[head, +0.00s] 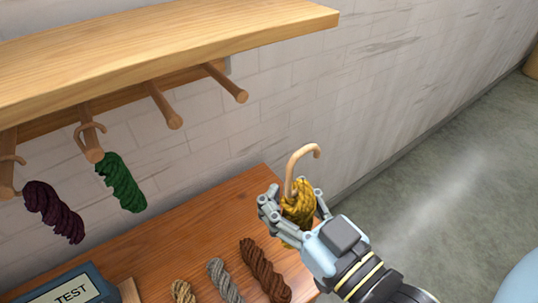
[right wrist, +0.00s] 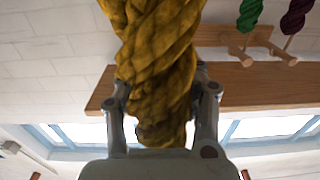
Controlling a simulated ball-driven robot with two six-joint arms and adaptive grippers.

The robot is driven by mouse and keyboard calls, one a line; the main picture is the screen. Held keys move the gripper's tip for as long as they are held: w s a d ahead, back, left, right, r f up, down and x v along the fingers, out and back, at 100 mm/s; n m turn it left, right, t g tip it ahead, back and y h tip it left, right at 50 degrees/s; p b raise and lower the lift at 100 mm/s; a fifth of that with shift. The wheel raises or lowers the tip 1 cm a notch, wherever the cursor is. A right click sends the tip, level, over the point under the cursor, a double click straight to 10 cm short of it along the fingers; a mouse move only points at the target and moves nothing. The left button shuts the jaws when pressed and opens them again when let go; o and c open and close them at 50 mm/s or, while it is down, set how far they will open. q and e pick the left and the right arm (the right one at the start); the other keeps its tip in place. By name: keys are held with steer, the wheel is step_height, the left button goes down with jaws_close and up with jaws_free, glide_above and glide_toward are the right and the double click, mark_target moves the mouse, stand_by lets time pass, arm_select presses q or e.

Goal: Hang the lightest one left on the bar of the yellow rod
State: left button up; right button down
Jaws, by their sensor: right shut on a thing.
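My right gripper (head: 294,210) is shut on a mustard-yellow wool skein (head: 300,196) with a wooden hook (head: 302,156) on top. It holds the skein upright above the table's right end, apart from the pegs. The skein also fills the middle of the right wrist view (right wrist: 155,60), between the fingers (right wrist: 160,115). Wooden pegs stick out under the shelf. The two right-hand pegs (head: 165,106) (head: 228,83) are bare. A green skein (head: 122,183) and a dark purple skein (head: 54,212) hang from the two left-hand pegs. I cannot make out a yellow rod.
A tan skein (head: 183,291), a grey skein (head: 224,281) and a brown skein (head: 265,270) lie on the wooden table (head: 190,240). A box marked TEST (head: 70,292) is at lower left. The wooden shelf (head: 170,40) overhangs the pegs. Right of the table is open floor.

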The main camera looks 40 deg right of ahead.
mark_target(306, 225)
steer(key=shift+m+h, duration=0.3)
steer(key=s, duration=0.8)
steer(key=shift+a, duration=0.4)
steer(key=shift+w, duration=0.1)
